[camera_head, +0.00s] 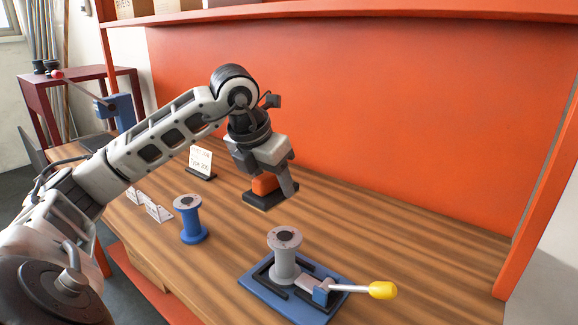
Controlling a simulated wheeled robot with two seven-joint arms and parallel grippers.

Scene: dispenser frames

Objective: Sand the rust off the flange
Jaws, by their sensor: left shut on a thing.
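A grey spool-shaped flange (284,262) stands upright in a blue clamp fixture (258,289) at the front of the bench. Its top face has a dark round centre; rust is too small to make out. A toggle clamp with a yellow handle (382,290) lies on the fixture's right side. My left gripper (276,179) is shut on an orange and black sanding block (262,199), behind the grey flange and apart from it. Whether the block touches the bench is unclear. A similar blue flange (189,222) stands on the bench to the left. My right gripper is not in view.
A small white sign (201,162) stands behind the blue flange, and small white label stands (157,211) lie to its left. An orange panel (370,110) closes the back of the wooden bench (430,245). The bench's right side is clear.

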